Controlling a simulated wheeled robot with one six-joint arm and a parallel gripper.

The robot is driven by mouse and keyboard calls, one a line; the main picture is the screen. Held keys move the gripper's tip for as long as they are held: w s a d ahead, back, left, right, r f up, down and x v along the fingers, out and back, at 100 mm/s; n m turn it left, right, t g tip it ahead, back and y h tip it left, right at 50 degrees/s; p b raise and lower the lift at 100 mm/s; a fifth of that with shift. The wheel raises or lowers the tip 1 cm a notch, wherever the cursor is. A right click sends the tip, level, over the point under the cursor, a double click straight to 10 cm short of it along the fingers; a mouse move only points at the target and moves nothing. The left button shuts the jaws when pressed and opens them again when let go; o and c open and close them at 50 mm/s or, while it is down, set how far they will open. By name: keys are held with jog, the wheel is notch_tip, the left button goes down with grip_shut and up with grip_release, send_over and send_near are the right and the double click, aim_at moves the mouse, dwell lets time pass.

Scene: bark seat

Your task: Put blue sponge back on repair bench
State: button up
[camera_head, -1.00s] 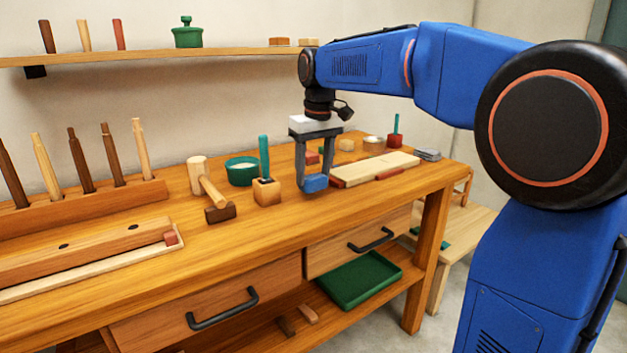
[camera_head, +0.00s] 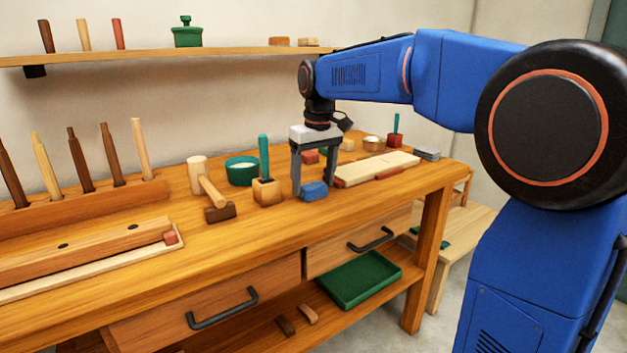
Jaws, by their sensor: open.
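The blue sponge (camera_head: 313,191) lies on the wooden repair bench (camera_head: 245,236), near the front edge towards its right half. My gripper (camera_head: 314,190) points down over the sponge. Its two fingers are spread apart, one to the left of the sponge and one to the right. Whether either finger touches the sponge is hard to tell. The sponge looks flat on the bench top.
A small wooden block with a green-handled tool (camera_head: 265,190) stands just left of the sponge. A mallet (camera_head: 212,190) and a green bowl (camera_head: 242,170) are further left. A pale board (camera_head: 375,168) lies close on the right. A green tray (camera_head: 358,280) sits below.

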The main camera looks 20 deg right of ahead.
aim_at(317, 187)
notch_tip(317, 187, up, 12)
jog(key=s, duration=0.1)
jog(key=s+d+f+m+t, duration=0.1)
jog(key=s+d+f, duration=0.2)
jog(key=s+f, duration=1)
jog(key=s+d+f+m+t, duration=0.2)
jog(key=s+d+f, duration=0.2)
jog(key=s+f, duration=1)
jog(key=s, duration=0.5)
jog(key=shift+f+m, duration=0.2)
jog(key=shift+m, duration=0.1)
